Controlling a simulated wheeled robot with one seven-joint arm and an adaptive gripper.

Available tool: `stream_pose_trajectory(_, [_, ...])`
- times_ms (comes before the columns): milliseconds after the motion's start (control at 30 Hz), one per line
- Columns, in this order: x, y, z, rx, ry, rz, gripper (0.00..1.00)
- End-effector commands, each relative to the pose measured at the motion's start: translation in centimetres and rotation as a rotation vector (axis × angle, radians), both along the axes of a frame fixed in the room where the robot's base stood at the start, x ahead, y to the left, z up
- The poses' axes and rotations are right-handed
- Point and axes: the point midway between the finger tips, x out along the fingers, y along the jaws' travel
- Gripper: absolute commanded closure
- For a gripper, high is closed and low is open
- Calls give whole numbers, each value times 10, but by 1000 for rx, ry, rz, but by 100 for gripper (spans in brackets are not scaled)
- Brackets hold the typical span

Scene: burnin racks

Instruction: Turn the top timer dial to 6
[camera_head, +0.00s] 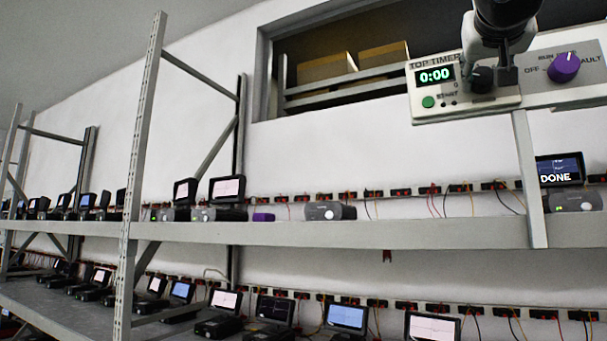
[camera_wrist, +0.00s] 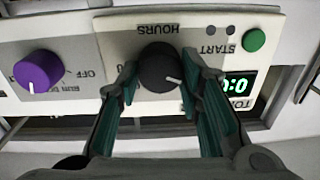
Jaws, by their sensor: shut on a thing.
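The top timer (camera_head: 490,101) is a pale panel high at the right of the head view, marked TOP TIMER. Its green display (camera_head: 435,75) reads 0:00. Its black dial (camera_head: 482,79) is partly hidden by my gripper there. In the wrist view, which is upside down, the dial (camera_wrist: 157,66) shows whole, below the word HOURS, with its white mark toward the lower right. My gripper (camera_wrist: 158,78) has one finger on each side of the dial and is shut on it. The numbers around the dial are mostly hidden by the fingers.
A purple knob (camera_head: 564,67) marked OFF, RUN and FAULT is on the panel beside the timer. A green START button (camera_head: 428,102) is below the display. A shelf (camera_head: 400,234) with several small devices runs beneath. One screen (camera_head: 559,170) reads DONE.

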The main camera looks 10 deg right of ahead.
Motion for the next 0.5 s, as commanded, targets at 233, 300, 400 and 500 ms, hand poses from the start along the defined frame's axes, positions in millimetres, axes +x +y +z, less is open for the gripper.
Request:
stream_pose_trajectory(233, [1,-1,-2,190,-132,-1,94])
stream_pose_trajectory(300, [0,-1,-2,244,-168,-3,94])
stream_pose_trajectory(400, [0,-2,-2,324,-223,-2,94])
stream_pose_trajectory(500, [0,-2,-3,402,-273,-1,94])
